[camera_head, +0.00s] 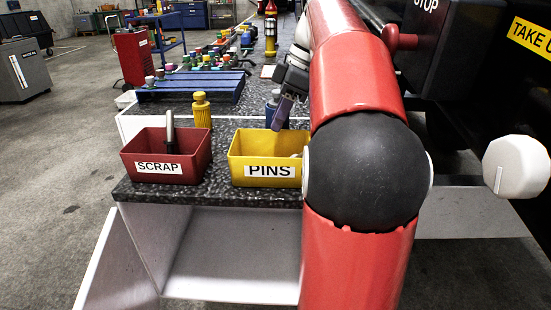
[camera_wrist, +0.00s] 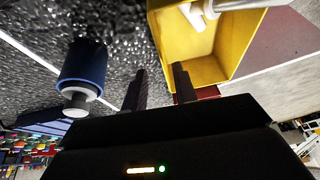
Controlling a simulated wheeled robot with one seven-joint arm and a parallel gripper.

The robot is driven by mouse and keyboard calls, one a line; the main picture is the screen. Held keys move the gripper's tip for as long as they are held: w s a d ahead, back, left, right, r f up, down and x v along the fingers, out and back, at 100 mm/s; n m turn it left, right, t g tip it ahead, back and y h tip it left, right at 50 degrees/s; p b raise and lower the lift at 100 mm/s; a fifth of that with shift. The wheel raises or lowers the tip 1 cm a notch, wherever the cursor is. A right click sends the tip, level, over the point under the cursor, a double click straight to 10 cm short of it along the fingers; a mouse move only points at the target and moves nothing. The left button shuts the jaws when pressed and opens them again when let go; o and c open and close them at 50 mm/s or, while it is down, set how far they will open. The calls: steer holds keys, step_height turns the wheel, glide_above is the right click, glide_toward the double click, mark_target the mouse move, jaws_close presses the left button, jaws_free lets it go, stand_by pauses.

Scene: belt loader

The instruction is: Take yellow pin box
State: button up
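The yellow box (camera_head: 265,172) labelled PINS stands near the front edge of the dark speckled table, its right end hidden behind my arm. My gripper (camera_head: 281,114) points down above the box's back rim in the head view. In the wrist view, the fingers (camera_wrist: 160,88) are apart, with nothing held between them. One finger overlaps the inside of the yellow box (camera_wrist: 207,71); the other is over the table outside its wall. I cannot tell whether either finger touches the wall. White parts (camera_wrist: 197,17) lie in the box.
A red SCRAP box (camera_head: 166,166) with an upright grey-handled item stands left of the yellow box. A yellow bottle (camera_head: 201,110) stands behind. A blue capped bottle (camera_wrist: 84,68) is close to my fingers. A blue pallet (camera_head: 190,90) lies farther back.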

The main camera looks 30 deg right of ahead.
mark_target(269, 138)
steer(key=x, duration=0.5)
steer(key=shift+s+a+f+b, duration=0.1)
steer(key=shift+a+f+b, duration=0.15)
steer(key=shift+a+b, duration=0.1)
steer(key=shift+f, duration=0.25)
steer(key=shift+f, duration=0.25)
jaws_close()
